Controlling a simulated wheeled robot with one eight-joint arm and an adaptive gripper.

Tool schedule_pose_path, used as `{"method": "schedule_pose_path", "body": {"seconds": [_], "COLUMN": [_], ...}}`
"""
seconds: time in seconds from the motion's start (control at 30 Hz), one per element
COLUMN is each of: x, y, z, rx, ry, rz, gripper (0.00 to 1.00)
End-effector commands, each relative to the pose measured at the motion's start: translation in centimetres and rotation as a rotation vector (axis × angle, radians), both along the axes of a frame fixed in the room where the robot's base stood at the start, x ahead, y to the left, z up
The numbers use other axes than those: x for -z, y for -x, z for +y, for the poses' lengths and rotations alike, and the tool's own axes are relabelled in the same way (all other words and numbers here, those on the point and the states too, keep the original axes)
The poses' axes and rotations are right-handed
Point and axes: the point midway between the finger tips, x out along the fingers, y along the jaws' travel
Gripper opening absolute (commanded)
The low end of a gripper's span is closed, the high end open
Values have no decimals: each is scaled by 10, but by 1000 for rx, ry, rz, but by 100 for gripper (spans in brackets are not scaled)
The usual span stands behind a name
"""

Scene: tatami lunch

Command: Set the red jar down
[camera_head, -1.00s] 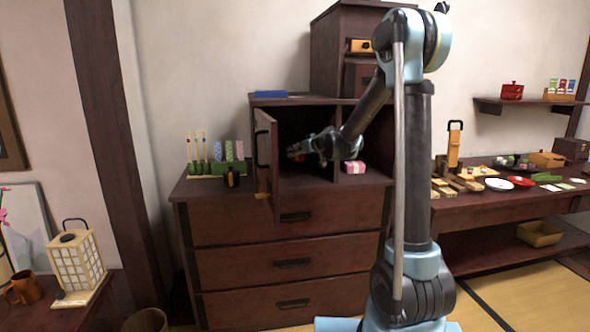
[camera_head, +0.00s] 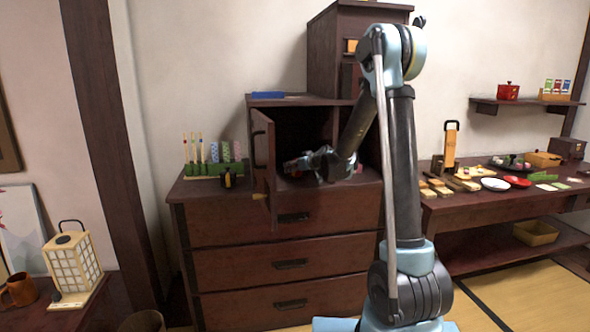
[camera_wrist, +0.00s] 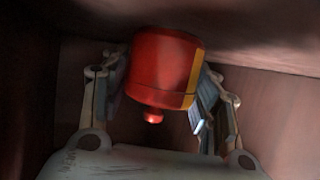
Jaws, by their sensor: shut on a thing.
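The red jar (camera_wrist: 160,75) is between the fingers of my gripper (camera_wrist: 163,82) in the wrist view. It has a small red knob and a yellow stripe down its right side. The jar looks tilted, with its knob end toward the wrist camera. My gripper is shut on it. In the head view my gripper (camera_head: 291,167) is inside the open cabinet compartment, low and near its floor, just right of the open door (camera_head: 265,155). The jar is mostly hidden there. I cannot tell whether it touches the compartment floor.
The open door stands close on the left. The dark cabinet (camera_head: 290,237) has several drawers below. A green holder with sticks (camera_head: 214,168) stands on its left top. A blue item (camera_head: 269,95) lies above. A red pot (camera_head: 508,91) stands on the right wall shelf (camera_head: 528,102).

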Motion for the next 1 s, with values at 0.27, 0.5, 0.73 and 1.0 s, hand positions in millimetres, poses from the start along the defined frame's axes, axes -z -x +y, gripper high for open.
{"method": "schedule_pose_path", "body": {"seconds": [0.27,0.5,0.73,1.0], "x": [0,-1,-9,-24], "y": [0,0,15,43], "z": [0,-1,-13,-35], "rx": [0,0,1,1], "ry": [0,0,0,0], "rz": [0,0,0,0], "gripper": [76,76,76,76]}}
